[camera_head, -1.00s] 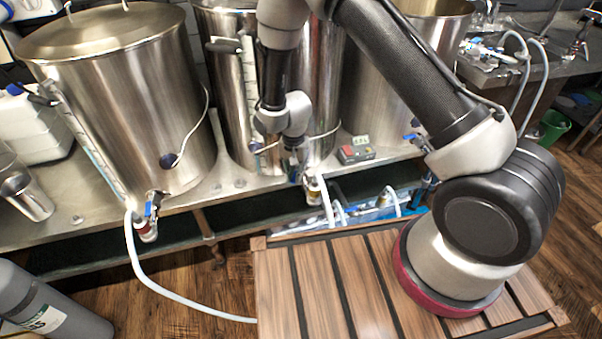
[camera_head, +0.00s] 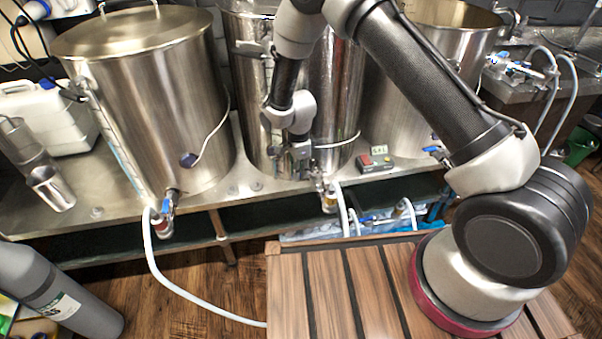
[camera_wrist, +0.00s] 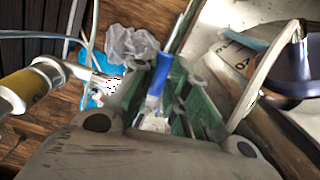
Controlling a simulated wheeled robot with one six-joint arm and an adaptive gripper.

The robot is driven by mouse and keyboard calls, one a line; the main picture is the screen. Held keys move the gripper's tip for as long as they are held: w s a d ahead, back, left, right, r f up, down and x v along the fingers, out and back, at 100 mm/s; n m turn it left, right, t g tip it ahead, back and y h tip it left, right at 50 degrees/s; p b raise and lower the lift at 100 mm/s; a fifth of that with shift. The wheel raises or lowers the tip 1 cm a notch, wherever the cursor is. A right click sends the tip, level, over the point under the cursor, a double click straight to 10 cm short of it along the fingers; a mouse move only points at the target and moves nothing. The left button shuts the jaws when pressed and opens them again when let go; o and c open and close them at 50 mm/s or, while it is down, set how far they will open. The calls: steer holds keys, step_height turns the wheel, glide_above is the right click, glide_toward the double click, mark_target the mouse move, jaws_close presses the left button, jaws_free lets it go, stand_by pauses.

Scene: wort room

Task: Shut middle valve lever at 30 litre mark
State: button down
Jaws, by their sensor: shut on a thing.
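The middle steel kettle (camera_head: 345,90) stands on the steel bench between two others. A sight gauge runs up its front left side; I cannot read its level or marks. Its valve (camera_head: 328,198) sits low at the front, with a pale hose below. My gripper (camera_head: 302,165) is at this valve, pointing down. In the wrist view my gripper (camera_wrist: 168,95) has its green-padded fingers closed around a blue lever handle (camera_wrist: 161,72). The fingers hide part of the lever, and I cannot tell its exact angle. A yellow-banded fitting (camera_wrist: 30,88) shows at the left there.
The left kettle (camera_head: 150,110) has a lid, a blue-levered valve (camera_head: 170,203) and a white hose (camera_head: 185,292). A small control box (camera_head: 374,162) sits right of my gripper on the bench.

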steer(key=shift+w+m, duration=0.5)
steer(key=shift+m, duration=0.2)
steer(key=shift+a, duration=0.1)
steer(key=c, duration=1.4)
jaws_free()
step_height(320, 180, up, 12)
